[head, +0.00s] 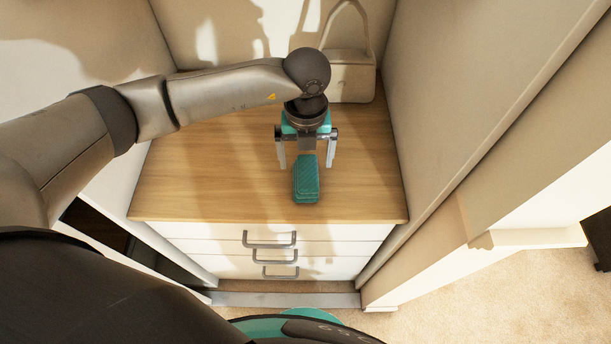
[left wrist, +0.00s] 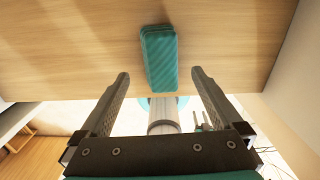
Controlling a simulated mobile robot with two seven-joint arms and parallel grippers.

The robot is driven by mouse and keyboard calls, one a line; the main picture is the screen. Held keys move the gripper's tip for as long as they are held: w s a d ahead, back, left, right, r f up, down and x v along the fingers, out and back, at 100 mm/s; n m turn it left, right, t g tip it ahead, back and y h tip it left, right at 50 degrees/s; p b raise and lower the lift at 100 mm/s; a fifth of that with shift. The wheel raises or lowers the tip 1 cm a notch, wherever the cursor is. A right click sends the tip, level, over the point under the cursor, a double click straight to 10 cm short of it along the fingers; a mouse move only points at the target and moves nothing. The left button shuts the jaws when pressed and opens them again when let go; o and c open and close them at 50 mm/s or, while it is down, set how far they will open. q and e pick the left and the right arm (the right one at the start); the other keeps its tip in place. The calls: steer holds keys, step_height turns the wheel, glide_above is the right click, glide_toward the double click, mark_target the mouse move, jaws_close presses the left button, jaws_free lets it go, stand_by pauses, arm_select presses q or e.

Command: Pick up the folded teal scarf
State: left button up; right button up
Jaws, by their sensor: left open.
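The folded teal scarf (head: 306,180) lies on the wooden top of a white drawer unit, near its front edge in the head view. It is a small, long, block-like bundle. It also shows at the top middle of the left wrist view (left wrist: 160,57). My left gripper (head: 306,165) is open and empty. Its two fingers are spread wider than the scarf, and in the head view they appear on either side of its far end. In the left wrist view the fingertips (left wrist: 160,73) stand apart from the scarf.
The wooden top (head: 220,180) is clear around the scarf. A cream handbag (head: 352,76) stands at the back right. Walls close in the left, back and right of the unit. Drawers with grey handles (head: 270,241) are below the front edge.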

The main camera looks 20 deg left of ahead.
mark_target(306, 173)
arm_select(q)
steer(key=shift+s+f+b, duration=0.15)
steer(key=shift+f, duration=1.35)
steer(key=shift+s+f+b, duration=0.1)
steer(key=shift+f+b, duration=0.05)
steer(key=shift+f, duration=1.35)
steer(key=shift+c, duration=0.4)
steer(key=c, duration=1.3)
steer(key=shift+r, duration=0.1)
